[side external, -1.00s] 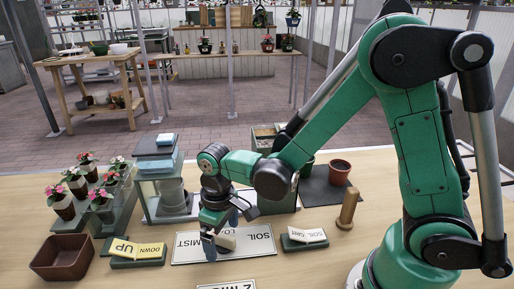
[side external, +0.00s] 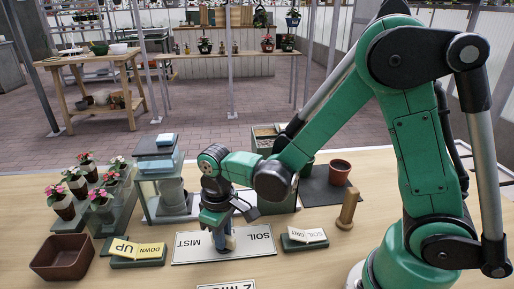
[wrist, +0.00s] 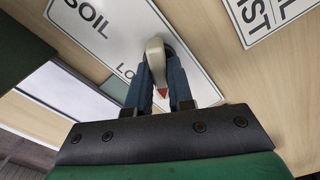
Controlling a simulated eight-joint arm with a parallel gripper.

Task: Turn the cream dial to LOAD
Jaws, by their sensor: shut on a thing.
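The cream dial (wrist: 155,52) has a long grip with a red tip and sits on a white label plate (wrist: 100,28). In the wrist view the plate shows SOIL and the start of a word, LO. The red tip points back toward my gripper's palm, beside those letters. My gripper (wrist: 160,78) is shut on the dial, one blue-grey finger on each side. In the side view my gripper (side external: 222,240) reaches down onto the plate (side external: 195,257), where SOIL and MIST show. The dial and the middle label are mostly hidden there.
Left of the plate are an UP/DOWN flip sign (side external: 138,252), a brown tray (side external: 63,257) and potted flowers (side external: 100,200). To the right are a wooden peg (side external: 348,208) and a small sign (side external: 304,238). A glass-sided box (side external: 165,180) stands behind.

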